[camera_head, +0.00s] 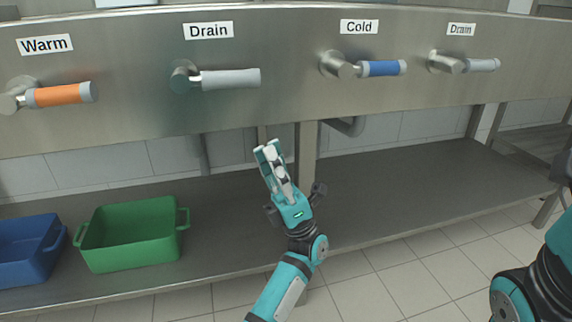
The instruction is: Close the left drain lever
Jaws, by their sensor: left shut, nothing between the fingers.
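The left drain lever (230,79) is a grey handle on the steel front panel, under a "Drain" label (208,31). It lies level, with its free end pointing right from a round pivot. My left gripper (268,152) is shut and empty, fingers pointing up. In the picture it is below and slightly right of the lever's free end, apart from it. Part of my right arm (530,290) shows at the lower right edge; its gripper is out of view.
An orange warm lever (60,95) is to the left. A blue cold lever (380,68) and a second drain lever (480,65) are to the right. A green bin (130,245) and a blue bin (28,250) stand on the lower shelf (400,195). A steel leg (307,150) rises behind my left gripper.

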